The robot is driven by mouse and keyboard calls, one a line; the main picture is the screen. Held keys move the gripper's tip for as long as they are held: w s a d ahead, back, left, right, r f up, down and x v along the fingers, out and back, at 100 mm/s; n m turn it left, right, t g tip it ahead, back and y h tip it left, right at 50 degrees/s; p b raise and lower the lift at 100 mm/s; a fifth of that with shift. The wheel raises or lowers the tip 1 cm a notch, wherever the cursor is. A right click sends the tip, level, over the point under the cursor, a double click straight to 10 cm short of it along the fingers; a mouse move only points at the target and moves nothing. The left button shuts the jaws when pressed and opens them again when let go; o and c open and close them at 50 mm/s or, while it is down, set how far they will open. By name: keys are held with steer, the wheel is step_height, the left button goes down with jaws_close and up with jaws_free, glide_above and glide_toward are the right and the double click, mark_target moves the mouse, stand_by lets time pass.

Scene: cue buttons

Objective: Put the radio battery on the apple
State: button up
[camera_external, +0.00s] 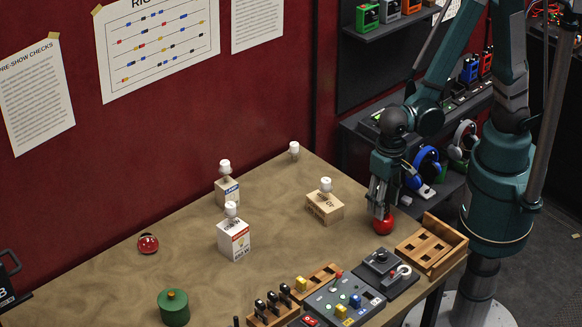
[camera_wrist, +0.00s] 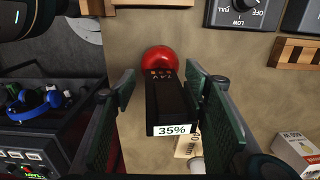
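The red apple (camera_external: 383,224) sits on the table's right side, below my gripper (camera_external: 380,205). In the wrist view the apple (camera_wrist: 159,60) shows at the far end of the black radio battery (camera_wrist: 172,102), which has a white "35%" label on its near end. The battery is between my gripper's fingers (camera_wrist: 161,78). A gap shows between the left finger and the battery; the right finger overlaps its right edge. The fingers look spread. The battery appears to touch the apple, but the contact is not clear. In the external view the fingers mostly hide the battery.
A wooden tray (camera_external: 447,235) and a grey control box (camera_external: 388,271) stand close to the apple.

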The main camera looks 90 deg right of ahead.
steer(key=shift+r, duration=0.25)
steer(key=shift+r+p, duration=0.6)
steer(key=shift+r, duration=5.3)
steer(key=d+r+n+t, duration=0.3)
steer(key=d+r, duration=0.4)
steer(key=d, duration=0.3)
steer(key=s+d+r+n+t, duration=0.1)
steer(key=d+r+n+t, duration=0.3)
steer(key=d+r+n, duration=0.2)
steer(key=shift+s+d+r, duration=0.2)
steer(key=shift+d+r, duration=0.8)
steer(key=shift+d, duration=1.3)
steer(key=shift+f, duration=0.2)
step_height(320, 180, down, 10)
steer(key=b, duration=1)
steer(key=shift+b, duration=0.3)
steer(key=shift+f, duration=0.1)
